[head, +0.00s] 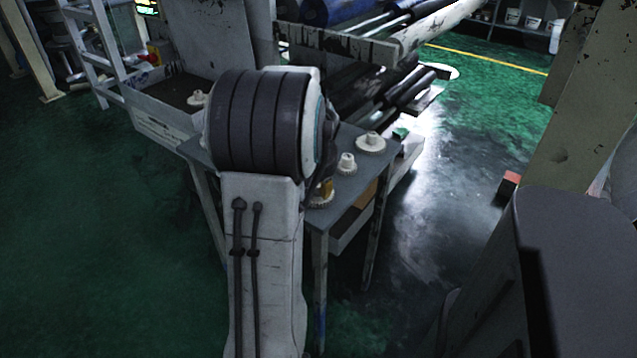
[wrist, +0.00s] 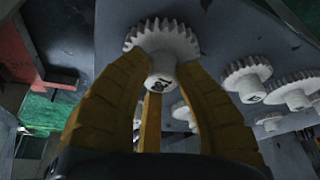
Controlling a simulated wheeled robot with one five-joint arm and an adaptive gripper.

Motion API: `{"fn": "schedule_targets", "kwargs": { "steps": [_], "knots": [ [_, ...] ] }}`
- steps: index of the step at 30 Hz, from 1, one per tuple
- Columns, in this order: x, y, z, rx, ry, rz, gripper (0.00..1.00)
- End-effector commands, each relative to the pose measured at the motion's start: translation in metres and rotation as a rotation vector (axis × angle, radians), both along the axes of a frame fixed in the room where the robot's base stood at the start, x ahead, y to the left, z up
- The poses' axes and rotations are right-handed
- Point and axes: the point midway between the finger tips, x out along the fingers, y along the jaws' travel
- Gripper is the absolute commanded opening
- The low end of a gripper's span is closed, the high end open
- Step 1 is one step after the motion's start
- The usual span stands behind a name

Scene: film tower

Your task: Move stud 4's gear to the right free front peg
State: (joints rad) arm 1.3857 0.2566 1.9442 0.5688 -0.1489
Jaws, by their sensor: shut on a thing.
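My gripper (wrist: 156,78) has yellow-brown fingers and is shut on a white toothed gear (wrist: 162,38) by its hub, which bears dark printed digits in the wrist view. Whether this gear sits on a stud or is lifted off cannot be told. In the head view my arm hides most of my gripper; a bit of yellow finger shows beside a white gear (head: 320,198) at the table's near edge. Two more white gears, one small (head: 346,164) and one wider (head: 370,143), stand behind it. Stud numbers and the free front pegs cannot be made out.
Other white gears (wrist: 247,78) lie to the right of the held one on the grey table (wrist: 225,30). In the head view the grey table (head: 345,198) stands against a machine with rollers (head: 385,85). A white part (head: 198,98) shows left of my arm. Green floor lies open at left.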

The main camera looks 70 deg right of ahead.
Motion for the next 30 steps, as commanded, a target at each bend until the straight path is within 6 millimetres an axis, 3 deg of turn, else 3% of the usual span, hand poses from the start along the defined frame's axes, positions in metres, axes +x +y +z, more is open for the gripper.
{"fn": "schedule_targets", "kwargs": {
  "steps": [18,19,27,30],
  "knots": [
    [-0.0002,0.0006,-0.0102,0.003,0.001,0.0,0.0],
    [-0.0002,0.0007,-0.0103,0.004,0.0,0.0,0.31],
    [-0.0001,0.0005,-0.009,0.002,0.001,0.0,0.55],
    [-0.0001,0.0004,-0.0087,0.002,0.001,0.0,0.56]
  ]
}}
